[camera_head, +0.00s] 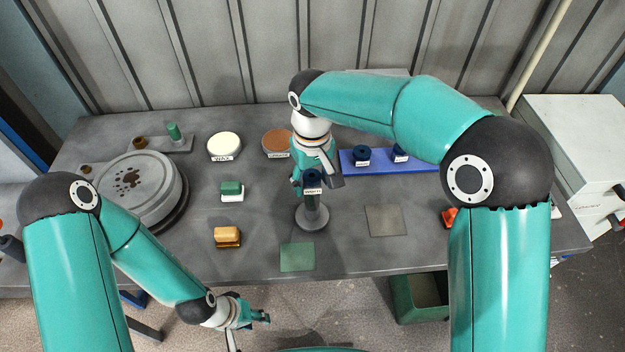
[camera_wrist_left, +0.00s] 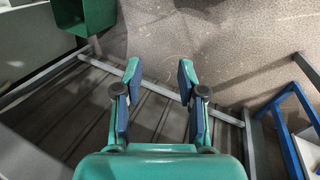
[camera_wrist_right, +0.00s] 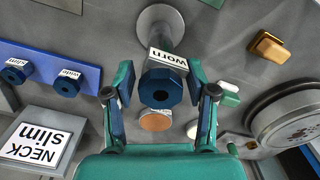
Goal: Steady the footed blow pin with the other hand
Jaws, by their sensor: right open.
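The footed blow pin stands upright on the table, with a round grey foot (camera_head: 311,218) and a dark blue tip (camera_head: 312,179) labelled "worn". In the right wrist view the blue tip (camera_wrist_right: 163,90) sits between the fingers of my right gripper (camera_wrist_right: 160,85), with a visible gap on each side. That gripper (camera_head: 317,184) is open around the tip in the head view, partly covered by it. My left gripper (camera_head: 262,318) is low in front of the table edge, away from the pin. The left wrist view shows it (camera_wrist_left: 157,85) open and empty above the floor.
A blue rack (camera_head: 375,167) with dark blue tips lies behind and right of the pin. An orange block (camera_head: 227,235), a green-white block (camera_head: 231,188) and a round turntable (camera_head: 135,190) are left. A green bin (camera_head: 405,300) stands below.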

